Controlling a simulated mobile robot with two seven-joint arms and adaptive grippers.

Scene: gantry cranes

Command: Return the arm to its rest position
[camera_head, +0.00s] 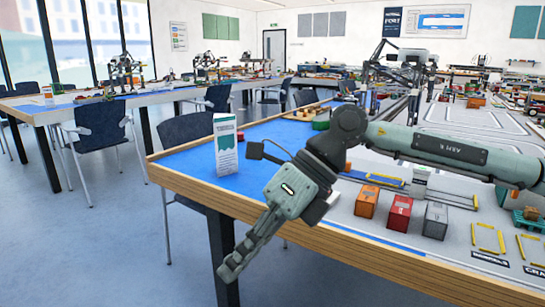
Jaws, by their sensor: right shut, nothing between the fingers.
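My right arm comes in from the right and crosses over the near table (195,178). Its gripper (230,268) hangs past the table's front edge, pointing down and to the left. Its fingers are shut with nothing between them. My left gripper is not in view.
A white and green carton (225,145) stands on the blue mat left of my arm. Orange (367,201), red (400,213) and grey (435,220) containers sit in a row right of the gripper. A gantry crane model (400,70) stands behind. Floor at left is open, with chairs (100,125) beyond.

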